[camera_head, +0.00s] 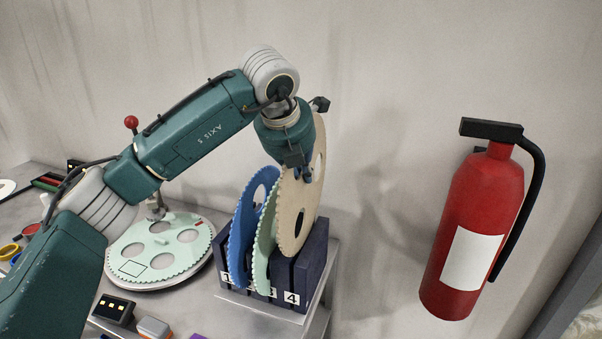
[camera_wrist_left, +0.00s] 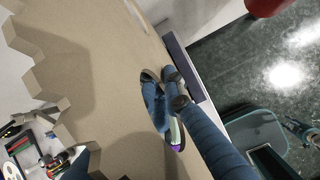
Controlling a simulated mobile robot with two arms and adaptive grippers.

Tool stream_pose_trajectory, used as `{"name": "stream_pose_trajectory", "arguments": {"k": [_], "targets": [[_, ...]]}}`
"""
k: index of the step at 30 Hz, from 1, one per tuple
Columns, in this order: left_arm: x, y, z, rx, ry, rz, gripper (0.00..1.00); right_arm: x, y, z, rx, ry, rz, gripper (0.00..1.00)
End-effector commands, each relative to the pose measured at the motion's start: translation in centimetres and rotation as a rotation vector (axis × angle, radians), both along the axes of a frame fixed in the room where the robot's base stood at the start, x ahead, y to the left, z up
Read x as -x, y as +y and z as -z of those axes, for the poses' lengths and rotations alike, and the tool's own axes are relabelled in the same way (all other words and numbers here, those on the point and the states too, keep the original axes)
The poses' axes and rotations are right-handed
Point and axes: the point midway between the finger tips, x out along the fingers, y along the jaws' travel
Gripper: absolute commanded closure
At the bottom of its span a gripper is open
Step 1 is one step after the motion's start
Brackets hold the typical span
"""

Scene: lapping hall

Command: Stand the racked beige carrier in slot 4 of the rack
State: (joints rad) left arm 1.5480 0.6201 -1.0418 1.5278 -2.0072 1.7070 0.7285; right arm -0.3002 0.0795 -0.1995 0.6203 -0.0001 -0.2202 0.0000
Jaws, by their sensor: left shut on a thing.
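The beige carrier (camera_head: 297,215) is a toothed disc with holes, upright on edge at the right side of the dark blue rack (camera_head: 314,262). Its lower edge is at the rack near the label 4. I cannot tell whether it sits fully down in a slot. My left gripper (camera_head: 306,174) is shut on the beige carrier's upper part. In the left wrist view the carrier (camera_wrist_left: 100,60) fills the left side, with the gripper (camera_wrist_left: 172,88) at one of its holes. My right gripper is not in view.
A blue carrier (camera_head: 240,232) and a pale green carrier (camera_head: 262,250) stand in the rack to the left. A lapping plate with a pale green disc (camera_head: 160,240) lies left on the bench. A red fire extinguisher (camera_head: 476,220) is at the right.

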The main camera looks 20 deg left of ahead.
Motion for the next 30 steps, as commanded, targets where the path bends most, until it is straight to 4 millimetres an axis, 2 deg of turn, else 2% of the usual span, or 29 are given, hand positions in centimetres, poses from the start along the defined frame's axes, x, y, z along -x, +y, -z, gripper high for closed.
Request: {"name": "stream_pose_trajectory", "arguments": {"k": [30], "targets": [[-0.1,0.0,2.4,0.002,-0.004,0.0,1.0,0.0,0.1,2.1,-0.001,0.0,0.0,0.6]]}}
